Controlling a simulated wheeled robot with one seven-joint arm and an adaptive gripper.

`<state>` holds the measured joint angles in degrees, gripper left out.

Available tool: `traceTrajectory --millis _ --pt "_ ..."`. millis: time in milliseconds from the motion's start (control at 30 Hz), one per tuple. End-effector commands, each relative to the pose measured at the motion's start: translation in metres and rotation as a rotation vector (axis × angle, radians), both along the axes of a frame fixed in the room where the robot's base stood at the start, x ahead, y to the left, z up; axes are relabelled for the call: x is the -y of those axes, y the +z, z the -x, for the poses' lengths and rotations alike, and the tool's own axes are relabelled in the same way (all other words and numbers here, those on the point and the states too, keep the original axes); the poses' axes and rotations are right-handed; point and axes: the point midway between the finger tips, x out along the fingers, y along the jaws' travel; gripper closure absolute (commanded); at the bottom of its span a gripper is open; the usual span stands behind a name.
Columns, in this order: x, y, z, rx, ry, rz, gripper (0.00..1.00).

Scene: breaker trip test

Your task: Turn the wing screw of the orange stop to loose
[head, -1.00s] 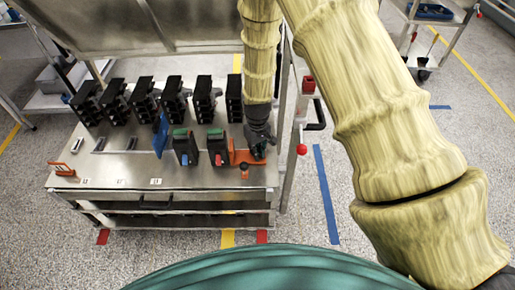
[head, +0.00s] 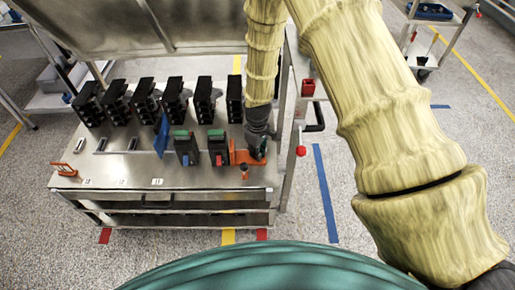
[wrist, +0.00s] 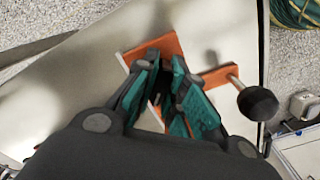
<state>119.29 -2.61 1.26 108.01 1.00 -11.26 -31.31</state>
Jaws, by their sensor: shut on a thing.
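The orange stop (head: 240,157) is at the front right of the bench top, right of the breakers. In the wrist view its orange plate (wrist: 155,47) lies beyond my fingers, and an orange arm carries a rod with a black round knob (wrist: 257,103) on the right. My gripper (head: 259,152) points down over the right part of the stop. In the wrist view its teal-padded fingers (wrist: 167,85) are close together over the stop, shut on the wing screw. The screw is mostly hidden between them, so its angle cannot be told.
Two dark breakers with green tops, one with a blue lever (head: 186,150) and one with a red lever (head: 217,148), stand left of the stop. Several black units line the back. A blue plate (head: 161,136) stands upright. A post with a red box (head: 308,86) is at the right.

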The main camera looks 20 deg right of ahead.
Motion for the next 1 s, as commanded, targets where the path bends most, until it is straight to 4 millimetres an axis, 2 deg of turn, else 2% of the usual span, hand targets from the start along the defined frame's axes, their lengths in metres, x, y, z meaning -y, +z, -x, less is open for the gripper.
traceTrajectory --millis 233,500,833,1000 --pt "0.0003 0.0004 -0.0001 0.0 0.007 0.0 1.0" --pt "0.0006 0.0005 0.0005 -0.001 0.16 0.0 1.0" --pt "0.0007 0.0001 0.0004 -0.001 0.182 0.0 1.0" --pt "0.0007 0.0012 0.0005 -0.001 0.29 0.0 1.0"
